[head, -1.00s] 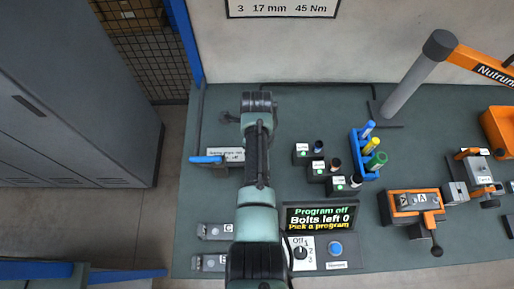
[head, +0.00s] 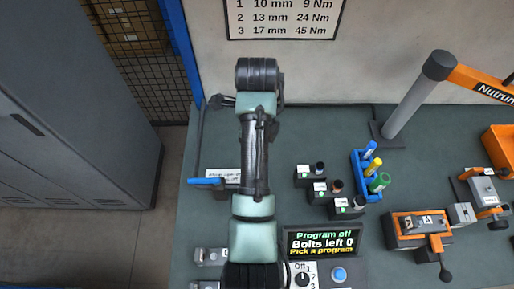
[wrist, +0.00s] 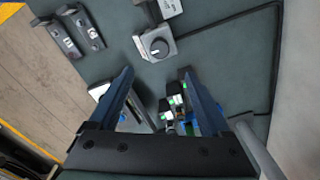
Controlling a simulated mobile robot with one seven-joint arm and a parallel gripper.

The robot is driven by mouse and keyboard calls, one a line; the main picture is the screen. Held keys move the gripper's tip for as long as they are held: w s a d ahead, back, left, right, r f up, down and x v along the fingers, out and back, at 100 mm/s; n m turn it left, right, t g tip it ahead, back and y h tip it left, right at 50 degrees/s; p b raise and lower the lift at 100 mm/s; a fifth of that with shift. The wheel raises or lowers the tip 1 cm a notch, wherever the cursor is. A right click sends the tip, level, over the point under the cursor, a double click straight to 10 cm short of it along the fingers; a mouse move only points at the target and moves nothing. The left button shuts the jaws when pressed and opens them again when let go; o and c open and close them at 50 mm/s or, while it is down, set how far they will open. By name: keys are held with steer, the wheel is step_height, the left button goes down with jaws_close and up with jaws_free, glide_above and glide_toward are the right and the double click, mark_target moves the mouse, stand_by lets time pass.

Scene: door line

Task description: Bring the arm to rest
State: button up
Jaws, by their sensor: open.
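My arm (head: 253,150) reaches up the middle of the head view, over the left part of the green bench. Its far end stands above the back of the bench, in front of the wall. In the wrist view my gripper (wrist: 157,76) shows two dark blue fingers spread apart with nothing held between them. It hangs above the bench, clear of the things below. In the head view the fingers are mostly hidden behind the arm's end.
A program screen (head: 322,241) reads "Bolts left 0". Socket blocks (head: 319,192), a blue rack (head: 361,177), an orange fixture (head: 419,227) and a grey post (head: 415,95) stand right of my arm. A grey cabinet (head: 75,120) is at left. Bare bench (head: 320,130) lies behind the sockets.

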stand_by(0.5)
steer(key=w+r+n+t+b, duration=0.1)
steer(key=w+r+n+t, duration=0.85)
steer(key=r, duration=0.65)
step_height(320, 180, up, 13)
steer(key=w+n+t, duration=0.2)
steer(key=n+t, duration=0.1)
steer(key=t, duration=0.3)
steer(key=s+r+n+t+b, duration=0.1)
steer(key=s+r+n+t, duration=0.4)
steer(key=s+r, duration=0.4)
steer(key=s+r+n+t+b, duration=0.1)
steer(key=s+r+n+t, duration=0.5)
steer(key=r, duration=1.1)
steer(key=s+t, duration=0.1)
steer(key=s, duration=0.3)
steer(key=shift+a+r, duration=0.25)
steer(key=shift+a, duration=0.1)
steer(key=shift+f, duration=0.1)
